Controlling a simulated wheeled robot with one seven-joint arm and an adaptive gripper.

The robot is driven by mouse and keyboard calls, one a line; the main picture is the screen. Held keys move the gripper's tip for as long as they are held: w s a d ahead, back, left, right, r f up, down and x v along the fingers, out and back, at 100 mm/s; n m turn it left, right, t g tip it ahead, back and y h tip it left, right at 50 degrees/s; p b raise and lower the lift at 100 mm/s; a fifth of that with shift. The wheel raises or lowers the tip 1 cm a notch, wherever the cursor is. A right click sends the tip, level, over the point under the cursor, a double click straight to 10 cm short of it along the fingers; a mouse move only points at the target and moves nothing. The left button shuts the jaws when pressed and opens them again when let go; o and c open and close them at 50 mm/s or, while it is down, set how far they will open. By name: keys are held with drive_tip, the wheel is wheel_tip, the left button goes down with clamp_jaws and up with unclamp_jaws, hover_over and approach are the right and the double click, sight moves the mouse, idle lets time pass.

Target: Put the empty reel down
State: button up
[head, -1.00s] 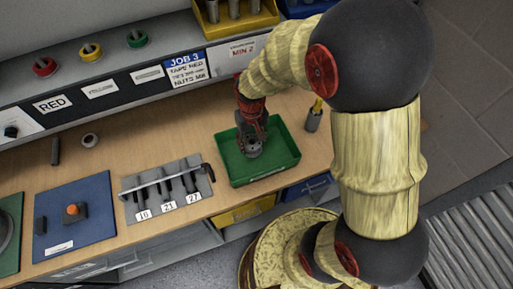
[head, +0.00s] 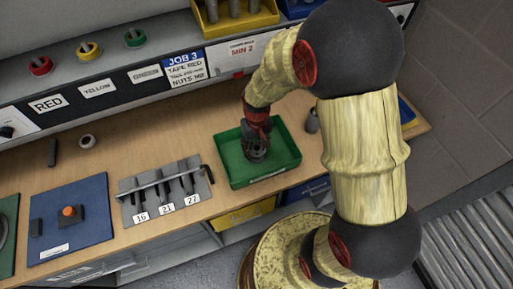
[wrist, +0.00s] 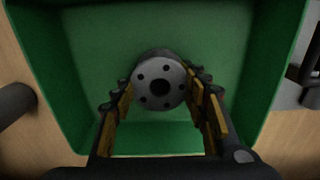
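The empty reel (wrist: 160,86) is a small grey round piece with a centre hole and several smaller holes in its face. My gripper (wrist: 160,80) has a finger on each side of it, with the tips at its edges, so it looks shut on the reel. In the head view my gripper (head: 257,150) points down inside the green tray (head: 289,139), and it largely hides the reel. The tray floor lies below the reel; I cannot tell whether the reel touches it.
A tool rack (head: 135,210) with labelled slots stands left of the tray. A blue mat (head: 95,232) lies farther left. A dark cylindrical holder (head: 312,121) stands right of the tray. A shelf with red, yellow and green tape rolls runs behind. Wood between rack and shelf is mostly clear.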

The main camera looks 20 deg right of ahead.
drive_tip(key=o, duration=0.4)
drive_tip(key=s+r+t+p, duration=0.1)
drive_tip(key=s+r+p, duration=0.15)
drive_tip(key=r, duration=0.95)
drive_tip(key=s+r+t+p, duration=0.1)
drive_tip(key=s+r+t, duration=0.15)
drive_tip(key=r, duration=1.05)
drive_tip(key=s+r, duration=0.2)
drive_tip(key=s, duration=0.1)
drive_tip(key=s+r+t, duration=0.1)
drive_tip(key=s+r, duration=0.2)
drive_tip(key=s+r+t, duration=0.1)
drive_tip(key=s+r, duration=0.2)
drive_tip(key=s, duration=0.1)
